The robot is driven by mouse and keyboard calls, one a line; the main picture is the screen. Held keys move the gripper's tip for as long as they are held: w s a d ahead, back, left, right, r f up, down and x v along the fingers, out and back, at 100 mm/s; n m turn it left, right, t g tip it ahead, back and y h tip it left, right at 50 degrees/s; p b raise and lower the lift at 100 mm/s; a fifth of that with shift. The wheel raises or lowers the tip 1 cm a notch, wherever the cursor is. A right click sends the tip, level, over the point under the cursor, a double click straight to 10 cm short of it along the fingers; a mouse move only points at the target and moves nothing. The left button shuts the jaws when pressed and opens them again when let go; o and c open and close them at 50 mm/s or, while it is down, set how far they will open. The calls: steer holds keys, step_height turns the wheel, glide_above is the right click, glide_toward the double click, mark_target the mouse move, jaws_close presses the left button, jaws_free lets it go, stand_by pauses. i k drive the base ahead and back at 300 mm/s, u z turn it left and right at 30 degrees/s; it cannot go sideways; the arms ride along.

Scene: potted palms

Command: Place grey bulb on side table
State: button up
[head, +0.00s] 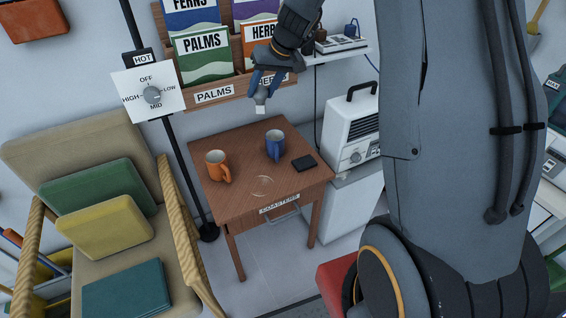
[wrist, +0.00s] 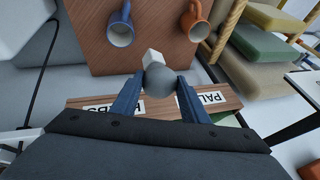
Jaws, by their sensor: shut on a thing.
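The grey bulb (wrist: 162,79) is a small grey ball with a pale square end (wrist: 153,57). My gripper (wrist: 160,83) is shut on it, with one blue finger on each side in the wrist view. In the head view my gripper (head: 262,88) hangs above the back of the side table, and the bulb (head: 261,103) shows below the fingers with its pale end down. The side table (head: 240,205) is brown wood with a drawer labelled COASTERS. The bulb is apart from the table top.
On the table stand an orange mug (head: 217,166), a blue mug (head: 275,145) and a dark flat square (head: 303,163). A faint ring (head: 263,186) marks the front middle. A seed-packet rack (head: 215,96) is behind. A cushioned chair (head: 100,190) stands left, a white heater (head: 350,135) right.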

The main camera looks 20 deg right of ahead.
mark_target(264, 171)
steer(key=z, duration=1.15)
steer(key=k, duration=0.9)
steer(key=u, duration=1.35)
